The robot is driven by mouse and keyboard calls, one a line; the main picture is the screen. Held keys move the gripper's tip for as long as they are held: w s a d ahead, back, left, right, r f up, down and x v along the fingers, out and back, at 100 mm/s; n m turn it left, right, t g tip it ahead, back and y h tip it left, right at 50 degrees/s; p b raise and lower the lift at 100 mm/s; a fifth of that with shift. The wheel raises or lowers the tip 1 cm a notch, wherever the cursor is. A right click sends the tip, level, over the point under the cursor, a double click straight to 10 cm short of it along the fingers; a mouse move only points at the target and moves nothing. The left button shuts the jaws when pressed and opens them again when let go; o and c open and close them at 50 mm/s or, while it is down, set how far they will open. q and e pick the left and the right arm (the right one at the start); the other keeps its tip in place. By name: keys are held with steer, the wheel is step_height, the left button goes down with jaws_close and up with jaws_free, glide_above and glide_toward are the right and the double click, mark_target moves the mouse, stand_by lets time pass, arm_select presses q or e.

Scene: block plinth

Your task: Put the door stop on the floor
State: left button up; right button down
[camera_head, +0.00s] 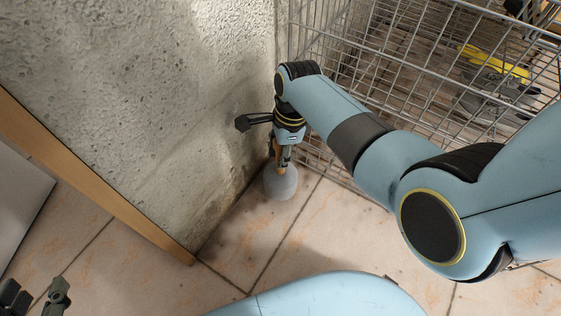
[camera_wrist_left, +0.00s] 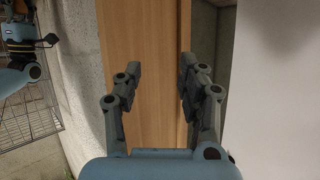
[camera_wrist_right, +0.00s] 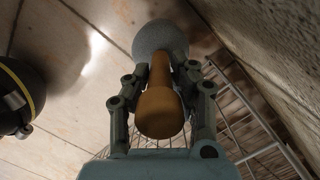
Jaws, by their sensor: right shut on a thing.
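The door stop (camera_head: 281,184) has a round grey base and an orange-brown wooden handle. In the right wrist view its handle (camera_wrist_right: 159,112) points toward the camera and its grey base (camera_wrist_right: 160,38) lies beyond the fingers. My right gripper (camera_head: 282,158) is shut on the handle from above, with the base below it. The base is close over the tiled floor (camera_head: 310,235); I cannot tell whether it touches. My left gripper (camera_wrist_left: 158,78) is open and empty in front of a wooden panel. Only part of it shows at the lower left of the head view.
A rough concrete wall (camera_head: 130,90) stands just left of the door stop. A wire cage (camera_head: 400,50) stands behind and to the right, with a yellow and grey object (camera_head: 495,65) inside. A wooden edge (camera_head: 95,175) runs along the wall's near end. Tiles in front are clear.

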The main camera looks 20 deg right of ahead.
steer(key=shift+f+b, duration=0.65)
steer(key=shift+f, duration=0.25)
steer(key=shift+f+b, duration=0.65)
steer(key=shift+f, duration=0.1)
arm_select(q)
steer(key=w+d+r+m+t+h, duration=0.1)
steer(key=w+r+t, duration=0.3)
steer(key=r, duration=0.4)
steer(key=w+d+r+m+t+h, duration=0.1)
steer(key=w+r+t, duration=0.3)
steer(key=r, duration=0.5)
steer(key=shift+w, duration=0.3)
arm_select(e)
steer(key=shift+f, duration=0.15)
steer(key=c, duration=1.2)
jaws_free()
arm_select(q)
steer(key=shift+r+t, duration=0.3)
arm_select(e)
steer(key=shift+o, duration=0.4)
